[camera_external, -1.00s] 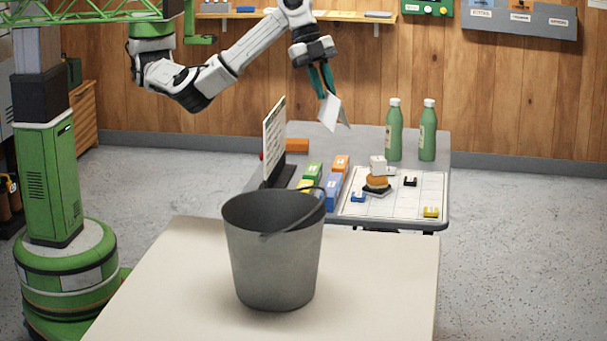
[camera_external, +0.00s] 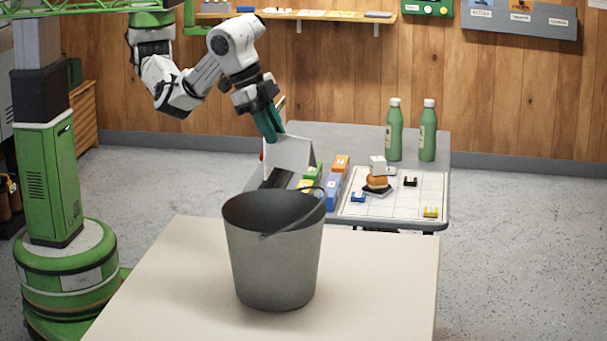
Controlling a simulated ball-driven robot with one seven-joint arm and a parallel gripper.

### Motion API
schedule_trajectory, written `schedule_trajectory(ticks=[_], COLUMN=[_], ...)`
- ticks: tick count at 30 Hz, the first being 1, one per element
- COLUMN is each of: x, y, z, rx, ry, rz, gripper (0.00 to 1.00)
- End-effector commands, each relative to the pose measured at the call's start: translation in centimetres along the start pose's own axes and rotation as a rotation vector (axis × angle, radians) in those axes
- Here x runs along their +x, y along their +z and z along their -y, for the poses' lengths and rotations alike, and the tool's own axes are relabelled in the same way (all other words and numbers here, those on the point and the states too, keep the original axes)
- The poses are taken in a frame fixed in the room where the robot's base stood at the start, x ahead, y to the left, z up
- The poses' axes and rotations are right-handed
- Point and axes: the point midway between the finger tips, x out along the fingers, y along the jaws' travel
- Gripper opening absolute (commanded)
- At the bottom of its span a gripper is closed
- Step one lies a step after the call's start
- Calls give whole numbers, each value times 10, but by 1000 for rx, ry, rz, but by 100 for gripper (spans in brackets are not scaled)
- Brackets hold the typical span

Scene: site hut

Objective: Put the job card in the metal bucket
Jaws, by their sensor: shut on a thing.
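My gripper (camera_external: 271,135), with teal fingers, is shut on the card's upper left part and points down. The metal bucket (camera_external: 275,255) is grey and stands upright on the near beige table, its handle tipped to the right rim. The card is apart from the bucket, higher than its rim. The bucket's floor is hidden from this view.
The near table (camera_external: 385,270) is bare around the bucket.

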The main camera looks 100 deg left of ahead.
Motion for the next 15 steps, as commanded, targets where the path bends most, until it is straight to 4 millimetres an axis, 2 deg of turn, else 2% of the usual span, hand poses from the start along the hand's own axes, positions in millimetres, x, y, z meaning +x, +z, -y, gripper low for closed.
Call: schedule_trajectory(ticks=[8,15], x=[34,86], y=[14,36], z=[-7,-18], rx=[0,2], ry=[4,2], rz=[1,2], gripper=[0,0])
